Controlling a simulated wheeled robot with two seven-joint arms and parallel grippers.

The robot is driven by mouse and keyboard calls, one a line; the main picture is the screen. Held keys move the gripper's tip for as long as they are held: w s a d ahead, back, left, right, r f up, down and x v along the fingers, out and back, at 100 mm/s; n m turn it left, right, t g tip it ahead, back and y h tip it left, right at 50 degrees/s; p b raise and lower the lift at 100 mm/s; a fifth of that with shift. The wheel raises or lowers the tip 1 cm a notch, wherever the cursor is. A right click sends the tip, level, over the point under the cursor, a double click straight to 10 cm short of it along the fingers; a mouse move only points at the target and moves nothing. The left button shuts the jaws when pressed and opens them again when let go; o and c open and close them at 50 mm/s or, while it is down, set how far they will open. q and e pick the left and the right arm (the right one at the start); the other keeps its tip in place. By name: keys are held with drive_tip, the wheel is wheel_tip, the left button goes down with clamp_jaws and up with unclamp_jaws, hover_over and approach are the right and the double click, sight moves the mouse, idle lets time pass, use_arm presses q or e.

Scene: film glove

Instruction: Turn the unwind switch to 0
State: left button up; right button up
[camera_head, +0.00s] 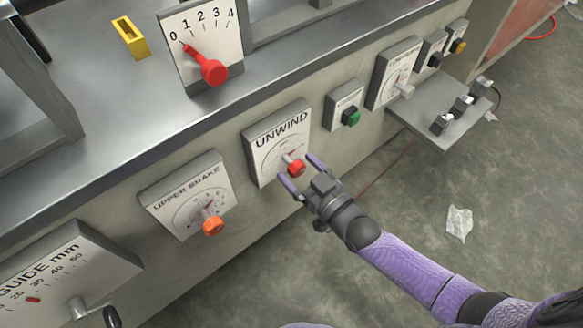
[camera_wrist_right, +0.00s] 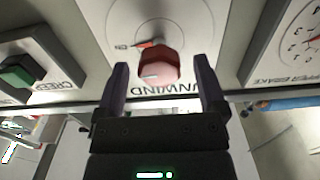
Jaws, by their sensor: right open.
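The unwind switch (camera_head: 296,168) is a red knob on a round dial on the white UNWIND panel (camera_head: 262,133), on the front of the grey machine. The knob also shows in the right wrist view (camera_wrist_right: 158,67), with a red pointer beside it. My right gripper (camera_head: 302,172) is open, its two purple fingers on either side of the knob. In the right wrist view the fingers (camera_wrist_right: 162,85) show gaps to the knob on both sides. The dial's markings are too small to read. My left gripper is not in view.
The upper brake panel with an orange knob (camera_head: 212,226) is left of the unwind panel. A panel with a green button (camera_head: 351,117) is close on its right. A small shelf (camera_head: 418,112) juts out farther right. Crumpled white film (camera_head: 459,222) lies on the floor.

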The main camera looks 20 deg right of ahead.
drive_tip(key=shift+w+a+f, duration=0.15)
drive_tip(key=shift+w+a, duration=0.05)
drive_tip(key=shift+w, duration=0.3)
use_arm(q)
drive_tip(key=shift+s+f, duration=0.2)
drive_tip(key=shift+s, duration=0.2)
use_arm(e)
drive_tip(key=shift+w, duration=0.2)
drive_tip(key=c, duration=1.1)
clamp_jaws()
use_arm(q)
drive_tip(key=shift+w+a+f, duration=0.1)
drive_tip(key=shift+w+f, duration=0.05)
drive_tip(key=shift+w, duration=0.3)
